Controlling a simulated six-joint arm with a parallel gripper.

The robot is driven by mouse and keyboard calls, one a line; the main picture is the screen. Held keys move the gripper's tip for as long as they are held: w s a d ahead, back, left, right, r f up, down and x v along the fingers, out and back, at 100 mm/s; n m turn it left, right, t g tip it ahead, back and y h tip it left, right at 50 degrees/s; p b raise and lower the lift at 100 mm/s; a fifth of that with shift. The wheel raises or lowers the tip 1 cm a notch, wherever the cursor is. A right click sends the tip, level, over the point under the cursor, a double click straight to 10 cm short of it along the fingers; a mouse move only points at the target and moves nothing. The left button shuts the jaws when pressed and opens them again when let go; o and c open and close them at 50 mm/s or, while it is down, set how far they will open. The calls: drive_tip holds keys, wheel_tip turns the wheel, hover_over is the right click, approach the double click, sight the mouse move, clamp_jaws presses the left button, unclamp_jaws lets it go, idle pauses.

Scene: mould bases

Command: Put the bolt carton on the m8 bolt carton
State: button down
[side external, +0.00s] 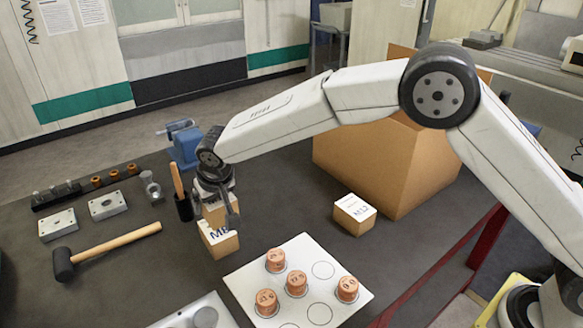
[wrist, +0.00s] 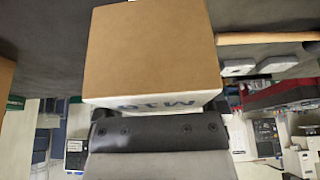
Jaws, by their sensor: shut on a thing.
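My gripper (side external: 218,203) is shut on a small brown carton, the bolt carton (side external: 212,213). In the wrist view the held carton (wrist: 152,50) fills the upper middle, with part of an upside-down label that looks like M10. The M8 bolt carton (side external: 219,243), brown with a white label, stands on the dark table right below the held one. The held carton appears over its top, covering part of the label. I cannot tell whether the two cartons touch. The fingers hide part of the held carton.
An M12 carton (side external: 354,214) stands to the right, before a large cardboard box (side external: 375,165). A white plate (side external: 323,266) with several copper-coloured pieces lies in front. A mallet (side external: 110,246), metal blocks (side external: 107,204) and a dark pot with a handle (side external: 183,207) are to the left.

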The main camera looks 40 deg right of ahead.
sight(216, 200)
drive_tip(key=shift+w+a+f, duration=0.15)
drive_tip(key=shift+w+f, duration=0.25)
drive_tip(key=shift+w, duration=0.05)
drive_tip(key=shift+w+a+f, duration=0.1)
drive_tip(key=shift+w+f, duration=0.1)
drive_tip(key=shift+f, duration=1.65)
drive_tip(key=shift+f, duration=0.15)
unclamp_jaws()
drive_tip(key=shift+v, duration=6.1)
